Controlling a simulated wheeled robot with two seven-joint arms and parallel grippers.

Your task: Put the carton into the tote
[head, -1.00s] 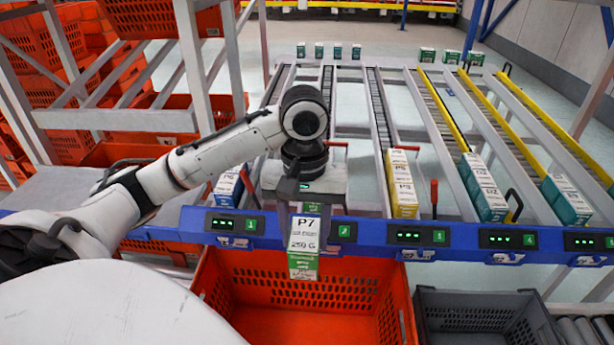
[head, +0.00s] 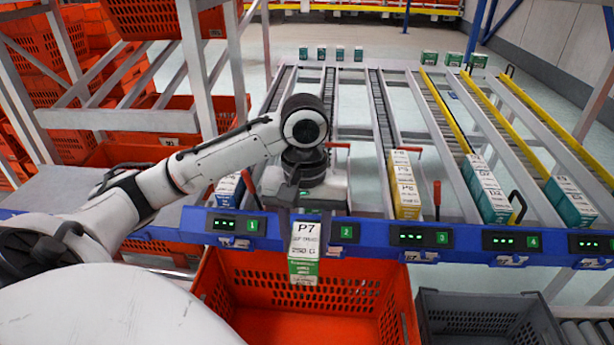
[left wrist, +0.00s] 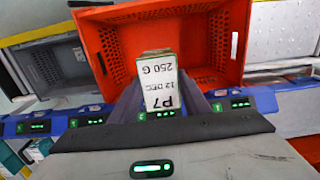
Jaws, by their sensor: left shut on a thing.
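The carton (head: 304,246) is white and green with a P7 label. In the head view it hangs below my left gripper (head: 306,212), in front of the blue rail and over the back part of the orange tote (head: 372,278). My left gripper is shut on it. The left wrist view shows the carton (left wrist: 161,86) between the two dark fingers, its label upside down, with the tote (left wrist: 218,80) beyond it. The tote's visible floor is bare. The carton's far side is hidden. My right gripper is not in view.
A blue rail (head: 376,235) with lit displays runs just behind the tote. A grey crate (head: 480,300) stands to its right. Sloped lanes behind hold other cartons, such as a yellow one (head: 404,190). Orange totes on a rack (head: 118,120) stand at left.

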